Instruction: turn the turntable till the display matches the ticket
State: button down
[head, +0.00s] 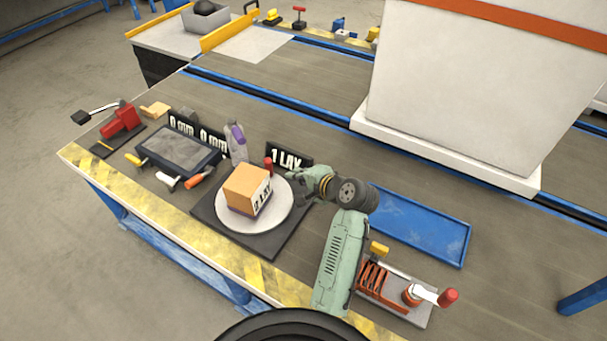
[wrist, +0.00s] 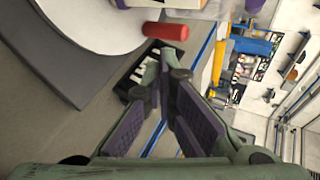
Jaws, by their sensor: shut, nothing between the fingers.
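The turntable is a white round disc (head: 283,208) on a dark square base (head: 205,211). An orange-brown box (head: 246,187) with a white printed label sits on it. A red peg (head: 268,164) stands at the disc's far edge; it also shows in the wrist view (wrist: 166,31). A black sign reading "1 LAY" (head: 289,156) stands behind, and black signs reading "0 mm" (head: 198,134) stand to the left. I cannot tell which is the display or the ticket. My gripper (head: 301,194) is shut and empty, just right of the disc, apart from the peg in the wrist view (wrist: 176,62).
A dark framed panel (head: 178,151) and a purple-and-white bottle (head: 236,142) stand left of the turntable. A blue tray (head: 425,226) lies to the right. A grey plate with orange parts (head: 395,295) lies near the front. A large white block (head: 455,100) stands behind.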

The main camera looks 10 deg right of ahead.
jog(key=p, duration=0.2)
send_over(280, 180)
jog(key=s, duration=0.1)
jog(key=shift+d+f, duration=0.15)
jog(key=shift+f, duration=0.35)
jog(key=shift+d+f, duration=0.15)
jog(key=shift+f, duration=0.35)
jog(key=shift+w+b, duration=0.2)
jog(key=shift+b, duration=0.25)
jog(key=shift+a+n, duration=0.1)
jog(key=shift+n, duration=0.2)
jog(key=shift+w+a+n+g+y+b, duration=0.2)
jog(key=shift+w+n+g+y+b, duration=0.1)
jog(key=shift+n+g+y+b, duration=0.15)
